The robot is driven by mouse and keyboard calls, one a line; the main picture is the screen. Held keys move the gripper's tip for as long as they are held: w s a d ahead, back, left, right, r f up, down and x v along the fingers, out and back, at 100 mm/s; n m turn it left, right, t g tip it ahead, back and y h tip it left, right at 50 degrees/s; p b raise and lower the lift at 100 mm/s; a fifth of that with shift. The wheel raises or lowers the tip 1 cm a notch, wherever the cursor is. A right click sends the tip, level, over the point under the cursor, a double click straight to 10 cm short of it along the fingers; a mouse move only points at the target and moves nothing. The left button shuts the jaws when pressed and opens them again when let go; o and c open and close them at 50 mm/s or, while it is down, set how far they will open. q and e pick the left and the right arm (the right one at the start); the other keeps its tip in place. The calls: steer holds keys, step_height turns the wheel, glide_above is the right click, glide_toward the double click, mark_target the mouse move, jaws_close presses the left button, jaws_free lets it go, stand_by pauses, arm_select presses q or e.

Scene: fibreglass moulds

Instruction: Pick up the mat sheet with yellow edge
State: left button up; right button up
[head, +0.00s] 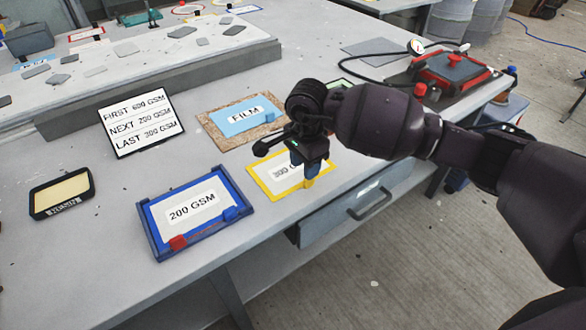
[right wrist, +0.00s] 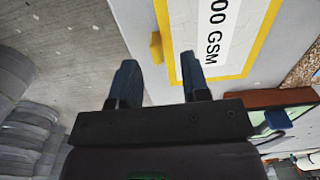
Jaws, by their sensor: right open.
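The mat sheet with yellow edge (head: 258,180) lies flat on the grey bench near its front edge, partly hidden behind my right gripper (head: 304,171). Its white face carries a label ending in "00 GSM" in the right wrist view (right wrist: 244,45). A small yellow tab (right wrist: 156,47) sticks out at its edge. My right gripper (right wrist: 160,75) is open, with two blue fingers and nothing between them. It is over the tab side of the sheet; the tab shows just beyond the fingertips, and I cannot tell whether they touch. My left gripper is not in view.
A blue-framed "200 GSM" sheet (head: 177,215) lies to the left. A blue "FILM" sheet (head: 226,121) on a cork-like board (head: 213,138) lies behind. A lettered sign (head: 141,122) and a black-rimmed tray (head: 60,200) are further left. A drawer handle (head: 370,205) projects below the bench edge.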

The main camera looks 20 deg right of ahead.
steer(key=f, duration=0.4)
steer(key=shift+s+d+f, duration=0.1)
steer(key=shift+s, duration=0.2)
steer(key=shift+f, duration=0.4)
jaws_close()
